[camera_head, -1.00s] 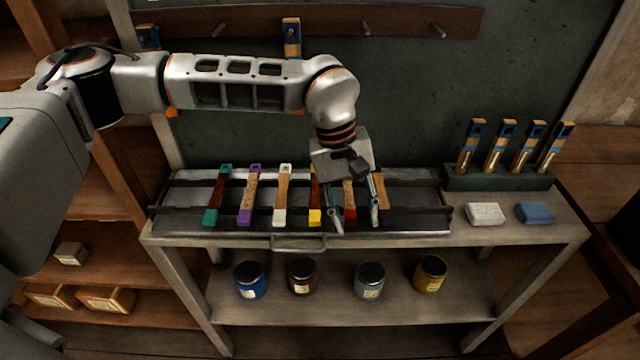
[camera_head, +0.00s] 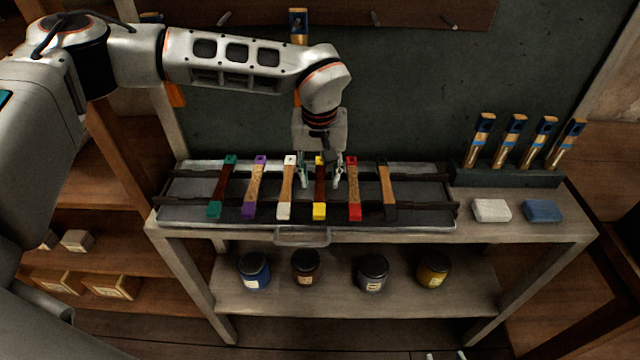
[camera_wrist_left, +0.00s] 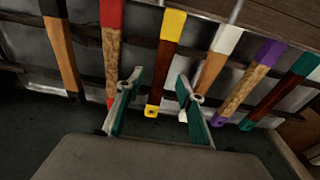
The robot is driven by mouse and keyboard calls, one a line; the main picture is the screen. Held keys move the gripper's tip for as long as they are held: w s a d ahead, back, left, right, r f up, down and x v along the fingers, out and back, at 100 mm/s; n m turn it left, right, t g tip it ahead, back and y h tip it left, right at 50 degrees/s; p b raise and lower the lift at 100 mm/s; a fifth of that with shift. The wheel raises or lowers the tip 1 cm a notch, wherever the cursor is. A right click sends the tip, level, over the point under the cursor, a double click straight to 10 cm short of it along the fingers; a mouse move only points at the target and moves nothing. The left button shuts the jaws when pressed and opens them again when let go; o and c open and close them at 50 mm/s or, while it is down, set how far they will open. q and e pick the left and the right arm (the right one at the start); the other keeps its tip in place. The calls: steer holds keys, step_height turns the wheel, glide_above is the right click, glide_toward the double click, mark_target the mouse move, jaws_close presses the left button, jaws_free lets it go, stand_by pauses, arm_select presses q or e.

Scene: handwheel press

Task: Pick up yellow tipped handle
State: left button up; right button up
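The yellow tipped handle (camera_head: 320,190) is dark reddish-brown with yellow ends and lies across two dark rails of a metal tray (camera_head: 405,215). My left gripper (camera_head: 320,183) is open, with its fingers on either side of the handle's far end. In the left wrist view, the yellow tipped handle (camera_wrist_left: 165,65) runs between the two fingers of the left gripper (camera_wrist_left: 153,98), with gaps on both sides. I cannot tell whether the fingertips are down at its height.
Neighbouring handles lie close: a white tipped one (camera_head: 287,190) to the left and a red tipped one (camera_head: 353,190) to the right. Purple, green and black tipped handles lie farther out. Brushes (camera_head: 510,140) stand in a holder at the right. Several jars stand below.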

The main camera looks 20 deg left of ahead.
arm_select(q)
steer(key=shift+f, duration=0.35)
jaws_close()
